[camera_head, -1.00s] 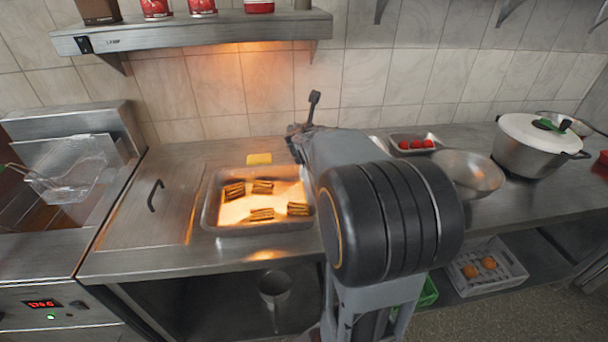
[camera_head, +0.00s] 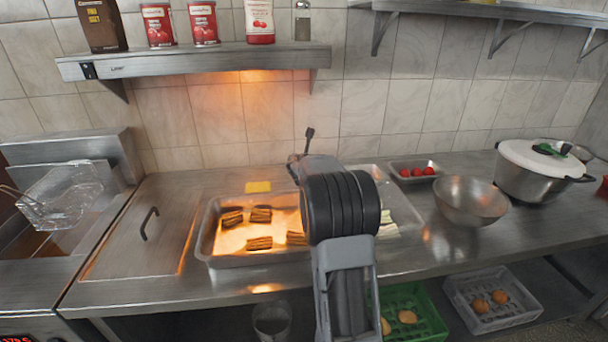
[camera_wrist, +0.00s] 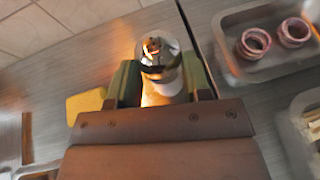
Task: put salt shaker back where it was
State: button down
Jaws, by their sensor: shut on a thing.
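The salt shaker (camera_wrist: 158,58), with a shiny metal top and a pale body, is between the fingers of my gripper (camera_wrist: 160,84) in the wrist view. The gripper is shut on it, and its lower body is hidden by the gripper. In the head view my arm hides the shaker and the fingers. Another small shaker with a metal cap (camera_head: 302,20) stands at the right end of the wall shelf (camera_head: 200,62).
Below the shelf, a lit tray (camera_head: 222,262) holds several browned pieces, with a yellow block (camera_head: 258,187) behind it. To the right are a tray of red items (camera_head: 414,171), a metal bowl (camera_head: 470,200) and a lidded pot (camera_head: 540,172). A fryer basket (camera_head: 65,195) is left.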

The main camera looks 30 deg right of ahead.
jog(key=shift+w+d+f+b, duration=0.1)
jog(key=shift+w+f+b, duration=0.1)
jog(key=shift+f+b, duration=0.6)
jog(key=shift+w+d+f+b, duration=0.1)
jog(key=shift+w+f+b, duration=0.2)
jog(key=shift+f, duration=0.9)
jog(key=shift+s, duration=0.1)
jog(key=shift+f, duration=0.15)
jog(key=c, duration=0.6)
grip_release()
jog(key=shift+o, duration=0.2)
jog(key=shift+s+a+r, duration=0.1)
jog(key=shift+r, duration=0.1)
jog(key=v, duration=1.1)
jog(key=shift+s+a, duration=0.25)
jog(key=shift+s, duration=0.05)
